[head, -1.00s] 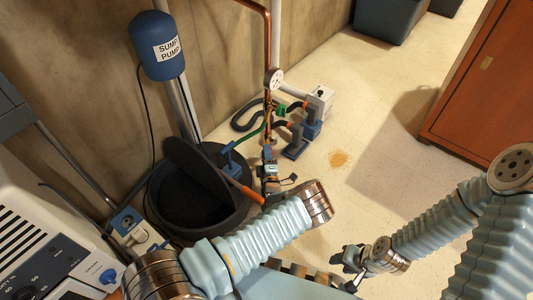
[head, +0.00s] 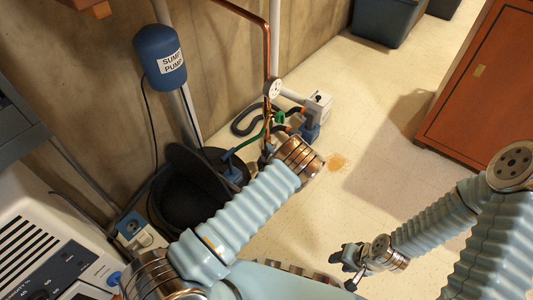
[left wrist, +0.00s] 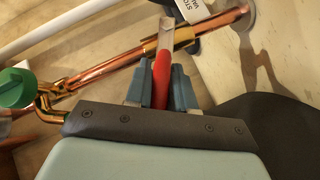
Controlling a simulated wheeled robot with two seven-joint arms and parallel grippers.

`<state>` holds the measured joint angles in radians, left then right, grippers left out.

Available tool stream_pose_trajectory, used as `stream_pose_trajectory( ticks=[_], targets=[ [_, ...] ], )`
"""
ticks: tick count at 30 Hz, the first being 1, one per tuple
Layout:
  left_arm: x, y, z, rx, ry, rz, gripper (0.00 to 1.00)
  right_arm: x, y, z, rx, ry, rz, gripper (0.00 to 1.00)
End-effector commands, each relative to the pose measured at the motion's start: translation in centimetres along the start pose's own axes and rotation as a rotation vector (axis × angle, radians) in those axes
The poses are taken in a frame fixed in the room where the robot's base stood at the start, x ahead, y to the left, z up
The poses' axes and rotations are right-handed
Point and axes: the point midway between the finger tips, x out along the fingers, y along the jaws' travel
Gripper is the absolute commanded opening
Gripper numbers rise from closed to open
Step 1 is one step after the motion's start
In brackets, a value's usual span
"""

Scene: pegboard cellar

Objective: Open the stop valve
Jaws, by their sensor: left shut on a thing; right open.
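The stop valve's red lever (left wrist: 161,70) shows in the left wrist view, with a bare metal end at the copper pipe (left wrist: 110,70). It stands crosswise to the pipe. A white tag (left wrist: 196,8), partly cut off, hangs by the valve. My left gripper (left wrist: 161,88) is shut on the lever, one blue-grey finger on each side. In the head view my left wrist hides most of the valve and this gripper, below the upright copper pipe (head: 267,60). My right gripper (head: 349,258) is open and empty over the floor at lower centre.
A black sump basin (head: 185,205) with a raised lid stands left of my left arm. A blue sump pump tank (head: 160,57) is above it. A green knob (left wrist: 16,88) is beside the pipe. Floor is clear toward the orange cabinet (head: 475,85).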

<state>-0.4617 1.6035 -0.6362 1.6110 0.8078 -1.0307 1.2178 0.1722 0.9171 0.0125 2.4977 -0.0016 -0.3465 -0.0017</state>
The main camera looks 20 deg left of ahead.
Motion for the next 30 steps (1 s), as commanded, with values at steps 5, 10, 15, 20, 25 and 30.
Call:
stream_pose_trajectory(
  ticks=[5,10,15,20,25,30],
  targets=[
    [0.32,1.48,-0.15,0.035,-0.007,-0.021,0.0,-0.14,-0.05,0.01,0.0,0.0,0.0,0.43],
    [0.38,1.68,-0.09,0.054,-0.013,-0.037,0.0,-0.15,-0.05,0.01,0.0,0.0,0.0,0.43],
    [0.39,1.7,-0.06,0.058,-0.015,-0.041,0.0,-0.14,-0.05,0.01,0.0,0.0,0.0,0.43],
    [0.39,1.7,-0.06,0.058,-0.015,-0.041,0.0,-0.14,-0.05,0.01,0.0,0.0,0.0,0.43],
    [0.38,1.6,-0.05,0.058,-0.016,-0.042,0.4,-0.13,-0.05,0.01,0.0,0.0,0.0,0.43],
    [0.29,1.23,-0.02,0.059,-0.017,-0.05,0.42,-0.11,-0.04,0.0,0.0,0.0,0.0,0.43]
  ],
)
